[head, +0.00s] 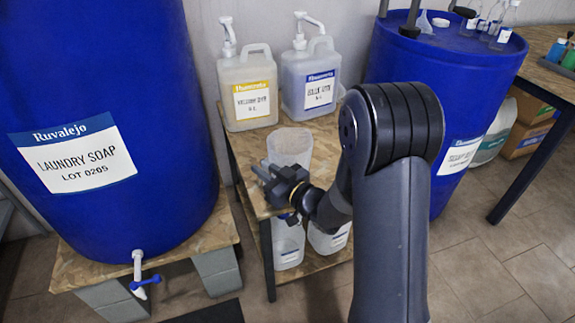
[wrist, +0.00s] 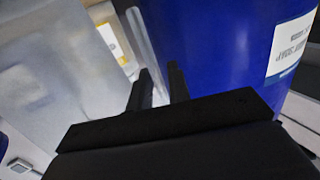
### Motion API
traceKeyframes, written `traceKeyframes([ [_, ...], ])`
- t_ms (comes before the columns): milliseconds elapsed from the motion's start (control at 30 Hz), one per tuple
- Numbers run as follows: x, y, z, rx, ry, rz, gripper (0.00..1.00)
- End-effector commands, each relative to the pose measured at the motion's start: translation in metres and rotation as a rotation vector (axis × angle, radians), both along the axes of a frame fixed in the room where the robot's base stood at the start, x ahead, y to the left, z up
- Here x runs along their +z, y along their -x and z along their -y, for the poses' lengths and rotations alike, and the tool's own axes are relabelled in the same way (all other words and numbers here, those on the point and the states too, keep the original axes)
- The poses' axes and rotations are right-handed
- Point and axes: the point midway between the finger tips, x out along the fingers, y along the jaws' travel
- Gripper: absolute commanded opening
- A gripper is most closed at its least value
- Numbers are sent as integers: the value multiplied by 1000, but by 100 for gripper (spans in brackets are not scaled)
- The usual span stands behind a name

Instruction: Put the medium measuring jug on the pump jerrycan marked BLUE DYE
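The pump jerrycan with the blue label (head: 308,85) stands upright on a low wooden stand, at the right of a yellow-labelled one. A clear measuring jug (head: 289,146) stands on the stand in front of them; its size is hard to judge. My gripper (head: 270,176) is low at the jug's front side, partly covering its lower part. In the wrist view the two fingers (wrist: 160,88) are apart, with a pale translucent strip (wrist: 142,42) showing at the gap. A large translucent surface (wrist: 60,75) fills the left; I cannot tell whether fingers touch the jug.
The yellow-labelled jerrycan (head: 248,92) stands behind the jug. The blue LAUNDRY SOAP drum (head: 100,170) rises close on the left, another blue drum (head: 430,75) on the right. More clear containers (head: 288,243) sit on the stand's lower shelf. A bench (head: 552,82) is far right.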

Motion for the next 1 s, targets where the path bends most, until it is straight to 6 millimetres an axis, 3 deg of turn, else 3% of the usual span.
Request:
traceKeyframes([
  [200,0,0,0,0,0,0,0],
  [733,2,0,0,0,0,1,0],
  [867,15,0,0,1,0,6,0],
  [1000,42,0,0,1,0,7,0],
])
